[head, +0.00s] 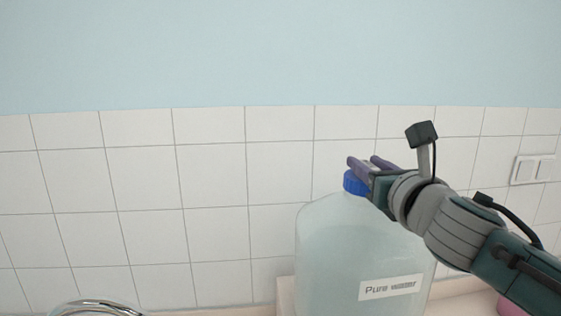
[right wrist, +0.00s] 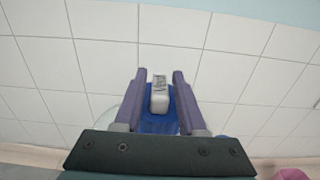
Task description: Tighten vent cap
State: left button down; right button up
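A large translucent bottle (head: 335,250) labelled "Pure water" stands against the tiled wall, with a blue cap (head: 352,184) on top. My right gripper (head: 367,161) is at the top of this cap, reaching in from the right. In the right wrist view its two purple fingers stand apart, one on each side of a small white vent cap (right wrist: 159,99). A gap shows between each finger and the vent cap. The blue cap (right wrist: 158,123) shows below it. In the head view the vent cap is mostly hidden by the fingers. My left gripper is not in view.
A chrome faucet (head: 98,306) shows at the bottom left. A pink object (head: 510,306) is at the bottom right, partly hidden by my right arm. A wall switch (head: 532,170) is at the right. The space left of the bottle is clear.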

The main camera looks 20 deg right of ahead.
grip_shut()
dwell(1.1)
